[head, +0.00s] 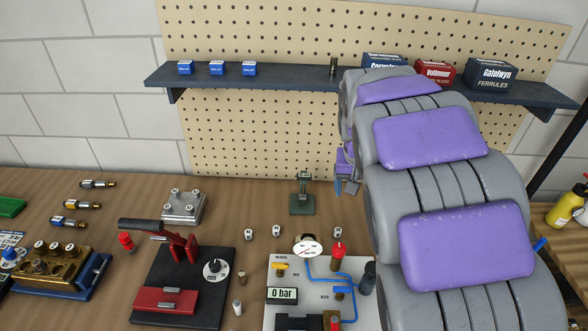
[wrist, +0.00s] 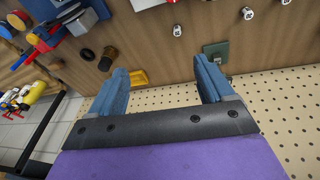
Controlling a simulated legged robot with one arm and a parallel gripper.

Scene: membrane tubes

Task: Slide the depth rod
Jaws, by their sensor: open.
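I cannot pick out the depth rod with certainty. A small dark green stand (head: 303,196) with an upright post and a head on top stands at the back of the bench, near the pegboard. In the wrist view, its green base (wrist: 216,51) shows beyond the right finger, partly hidden. My gripper (head: 346,186) is right of the stand, above the rear of the bench, partly hidden by my arm. In the wrist view, my gripper (wrist: 160,78) has its two blue fingers wide apart with nothing between them.
A shelf (head: 290,84) with small boxes crosses the pegboard (head: 260,140). Small white fittings (head: 276,231) stand before the green stand. My arm hides the right side.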

